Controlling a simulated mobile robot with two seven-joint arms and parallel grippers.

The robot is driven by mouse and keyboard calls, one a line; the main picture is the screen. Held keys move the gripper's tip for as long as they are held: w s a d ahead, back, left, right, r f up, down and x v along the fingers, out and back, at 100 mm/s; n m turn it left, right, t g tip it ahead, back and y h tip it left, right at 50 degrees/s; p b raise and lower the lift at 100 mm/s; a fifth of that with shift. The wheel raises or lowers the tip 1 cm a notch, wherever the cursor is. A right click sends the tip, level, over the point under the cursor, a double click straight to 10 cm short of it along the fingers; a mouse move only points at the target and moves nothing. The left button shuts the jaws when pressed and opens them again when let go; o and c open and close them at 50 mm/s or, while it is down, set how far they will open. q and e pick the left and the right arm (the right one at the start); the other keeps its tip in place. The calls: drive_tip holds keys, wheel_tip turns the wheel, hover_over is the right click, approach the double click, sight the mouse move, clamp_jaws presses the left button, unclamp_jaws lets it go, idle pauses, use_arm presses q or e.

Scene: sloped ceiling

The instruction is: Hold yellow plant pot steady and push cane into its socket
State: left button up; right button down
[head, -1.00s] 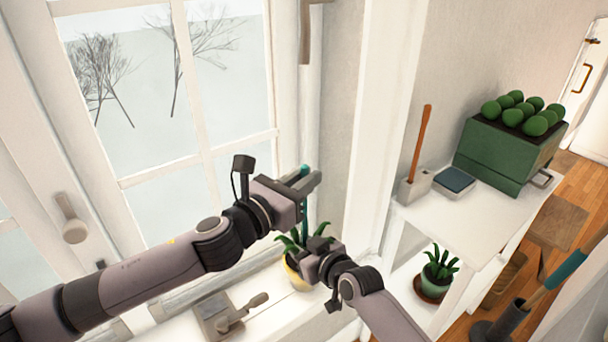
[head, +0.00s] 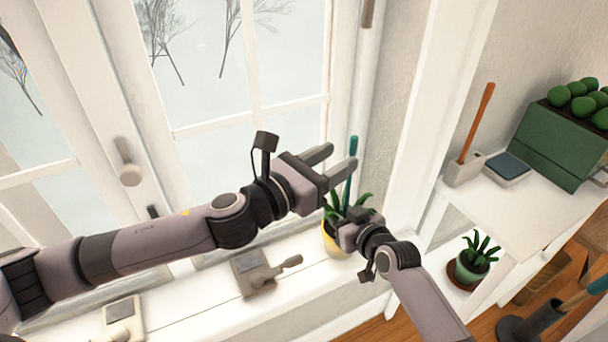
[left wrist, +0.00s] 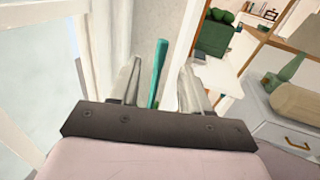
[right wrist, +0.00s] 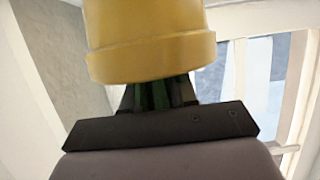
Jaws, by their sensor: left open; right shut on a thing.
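The yellow plant pot (head: 331,242) stands at the right end of the white windowsill, with green leaves on top. It also shows large in the right wrist view (right wrist: 150,50). The teal cane (head: 352,160) rises from the plant, nearly upright; its lower end is hidden. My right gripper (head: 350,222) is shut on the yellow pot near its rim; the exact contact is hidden. My left gripper (head: 342,155) is open at the cane's upper part. In the left wrist view the cane (left wrist: 157,75) stands between its two fingers, without visible gripping.
The window is on the left. A grey block with a handle (head: 262,272) lies on the sill left of the pot. To the right, a white shelf (head: 500,215) holds a green planter (head: 553,140), with a smaller potted plant (head: 475,262) lower down.

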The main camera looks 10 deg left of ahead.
use_arm(q)
drive_tip(key=v, duration=0.7)
idle(0.8)
use_arm(e)
drive_tip(key=c, duration=0.8)
unclamp_jaws()
drive_tip(key=shift+s+d, duration=0.1)
drive_tip(key=v, duration=1.1)
drive_tip(key=shift+s+d+r, duration=0.2)
drive_tip(key=shift+s+d, duration=0.05)
